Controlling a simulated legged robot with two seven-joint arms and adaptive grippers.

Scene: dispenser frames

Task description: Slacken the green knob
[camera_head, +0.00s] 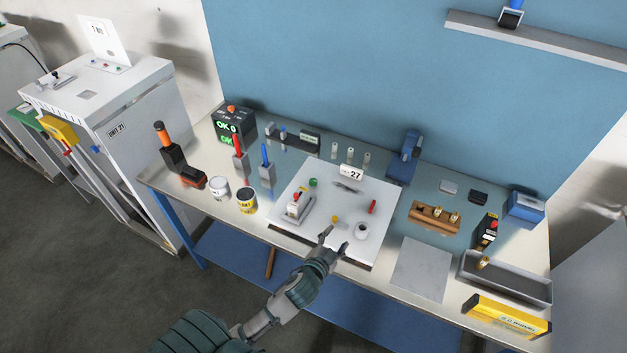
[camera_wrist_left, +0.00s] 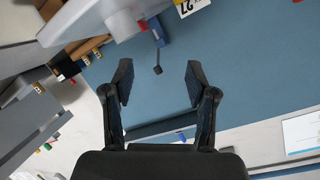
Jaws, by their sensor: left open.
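The green knob (camera_head: 314,183) is a small round piece on the white board (camera_head: 345,190), towards its back left, in the head view. I cannot pick it out with certainty in the wrist view. My left gripper (camera_head: 335,239) is open and empty, over the board's front edge, in front of the knob and apart from it. Its two dark fingers (camera_wrist_left: 160,78) stand wide apart in the wrist view, with nothing between them but background. My right gripper is not in view.
A grey tray (camera_head: 520,284) lies right.

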